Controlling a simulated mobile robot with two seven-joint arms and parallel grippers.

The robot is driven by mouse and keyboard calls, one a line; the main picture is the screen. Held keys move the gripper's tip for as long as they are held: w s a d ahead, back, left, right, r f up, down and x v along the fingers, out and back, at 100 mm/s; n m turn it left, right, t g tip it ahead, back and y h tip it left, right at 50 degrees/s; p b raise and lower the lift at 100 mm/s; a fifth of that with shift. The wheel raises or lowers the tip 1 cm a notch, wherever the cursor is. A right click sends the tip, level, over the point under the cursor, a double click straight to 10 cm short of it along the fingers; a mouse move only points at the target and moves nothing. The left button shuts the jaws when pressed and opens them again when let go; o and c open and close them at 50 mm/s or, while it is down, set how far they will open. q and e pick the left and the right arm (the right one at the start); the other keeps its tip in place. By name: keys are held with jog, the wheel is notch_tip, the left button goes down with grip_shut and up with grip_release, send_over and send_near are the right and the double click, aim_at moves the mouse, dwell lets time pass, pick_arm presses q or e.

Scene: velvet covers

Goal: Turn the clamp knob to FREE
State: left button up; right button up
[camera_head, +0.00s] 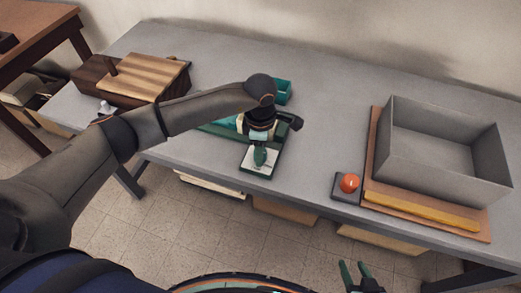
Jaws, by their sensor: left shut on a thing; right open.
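A small device with a dark green base and a pale plate (250,168) sits near the front edge of the grey table, left of centre. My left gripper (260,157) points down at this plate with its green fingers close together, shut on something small. That is most likely the clamp knob, but the fingers and wrist hide it. I cannot read any marking such as FREE or tell which way the knob points. My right gripper (355,273) is open and empty at the bottom of the view, in front of the table and clear of everything.
A grey open box (445,152) stands on a wooden board (374,170) at the right, with a yellow bar (425,208) before it. An orange ball-shaped button (349,183) sits left of it. A teal container (284,88) and a wooden box (150,75) stand further left.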

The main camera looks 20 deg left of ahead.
pick_arm(q)
grip_shut()
